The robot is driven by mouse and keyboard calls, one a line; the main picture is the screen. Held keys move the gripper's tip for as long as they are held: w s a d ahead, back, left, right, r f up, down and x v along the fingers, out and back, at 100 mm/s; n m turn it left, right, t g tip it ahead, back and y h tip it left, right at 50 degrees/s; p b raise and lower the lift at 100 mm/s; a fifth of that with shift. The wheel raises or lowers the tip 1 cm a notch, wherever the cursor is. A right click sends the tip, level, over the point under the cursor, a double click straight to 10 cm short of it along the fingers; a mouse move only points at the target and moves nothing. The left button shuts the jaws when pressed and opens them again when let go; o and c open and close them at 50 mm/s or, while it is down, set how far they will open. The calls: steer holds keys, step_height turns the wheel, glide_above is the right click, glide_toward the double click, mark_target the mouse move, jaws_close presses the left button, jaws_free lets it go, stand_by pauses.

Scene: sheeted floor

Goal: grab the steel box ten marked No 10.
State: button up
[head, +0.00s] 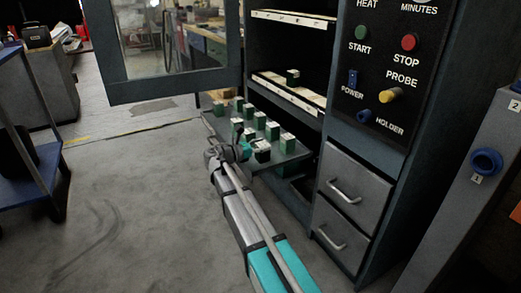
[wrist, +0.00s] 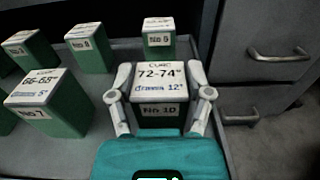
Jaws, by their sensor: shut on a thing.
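The steel box marked No 10 (wrist: 160,112) is in the wrist view, upright, dark green with a white top label reading "CURE 72-74" and "12"". The two fingers of my gripper (wrist: 160,98) are shut on its left and right sides. In the head view my gripper (head: 243,152) is at the near edge of the pulled-out shelf, at a box with a white top (head: 261,148). The wrist view does not show the box's underside, so I cannot tell whether it still touches the shelf.
The grey shelf (wrist: 85,140) holds several similar green boxes, among them No 7 (wrist: 50,105) to the left, No 8 (wrist: 90,50) and another box (wrist: 158,40) behind. Drawers (head: 354,183) stand to the right. The open cabinet door (head: 165,84) hangs above left.

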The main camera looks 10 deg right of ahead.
mark_target(262, 144)
steer(key=shift+r, duration=0.15)
step_height(262, 144, up, 3)
steer(key=p, duration=0.3)
steer(key=s+a+r+p, duration=0.3)
steer(key=s+r+p, duration=0.6)
steer(key=s, duration=0.4)
steer(key=shift+s+r+p, duration=0.35)
steer(key=shift+p, duration=0.15)
steer(key=shift+r, duration=0.1)
